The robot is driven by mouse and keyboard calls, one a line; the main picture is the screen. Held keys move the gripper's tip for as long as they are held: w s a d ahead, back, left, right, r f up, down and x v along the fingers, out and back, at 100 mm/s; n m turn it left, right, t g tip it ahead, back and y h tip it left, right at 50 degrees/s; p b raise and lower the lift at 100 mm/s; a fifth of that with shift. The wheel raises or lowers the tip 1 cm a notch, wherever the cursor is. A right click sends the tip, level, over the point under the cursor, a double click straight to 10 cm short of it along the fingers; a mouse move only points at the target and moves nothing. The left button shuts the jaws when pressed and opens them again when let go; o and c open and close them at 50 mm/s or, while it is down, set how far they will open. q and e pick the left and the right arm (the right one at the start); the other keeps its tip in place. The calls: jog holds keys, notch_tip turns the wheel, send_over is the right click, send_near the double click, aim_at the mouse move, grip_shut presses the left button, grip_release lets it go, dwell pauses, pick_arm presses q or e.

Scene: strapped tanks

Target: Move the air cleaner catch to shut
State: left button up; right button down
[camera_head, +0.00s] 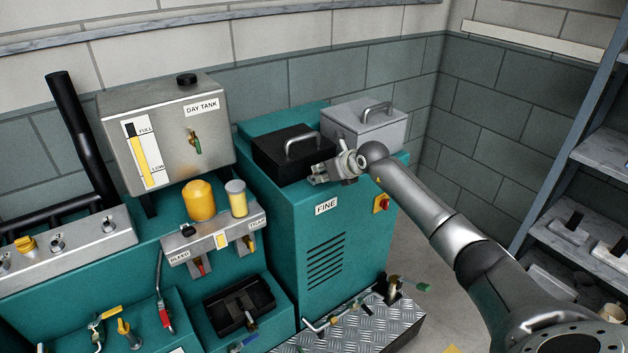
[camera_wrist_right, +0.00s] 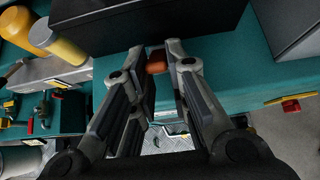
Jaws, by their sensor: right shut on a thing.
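A black box (camera_head: 267,158) with a metal handle sits on top of the teal cabinet (camera_head: 285,215); it also fills the top of the right wrist view (camera_wrist_right: 150,15). My right gripper (camera_head: 316,173) is at the front of this box. In the right wrist view, its fingers are closed on a small orange-brown catch (camera_wrist_right: 156,62) just below the box's lower edge. In the head view the gripper hides the catch. I cannot tell how far the catch is turned. My left gripper is not in view.
A grey lidded box (camera_head: 372,128) with a handle stands right of the black box. A red and yellow switch (camera_head: 382,204) is on the cabinet's side. Yellow and clear-topped filters (camera_head: 199,200) and the day tank (camera_head: 170,135) stand left. A shelf rack (camera_head: 590,155) is at right.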

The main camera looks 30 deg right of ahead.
aim_at(323, 189)
jog(key=shift+s+f, duration=0.8)
jog(key=shift+f, duration=0.15)
jog(key=shift+s+d+f+b, duration=0.1)
jog(key=shift+s+f+b, duration=0.35)
jog(key=shift+f, duration=0.4)
jog(key=shift+s+f+b, duration=0.2)
jog(key=shift+f+b, duration=0.25)
jog(key=shift+f, duration=0.05)
jog(key=c, duration=1.3)
grip_release()
jog(key=shift+w, duration=0.15)
jog(key=shift+r, duration=0.2)
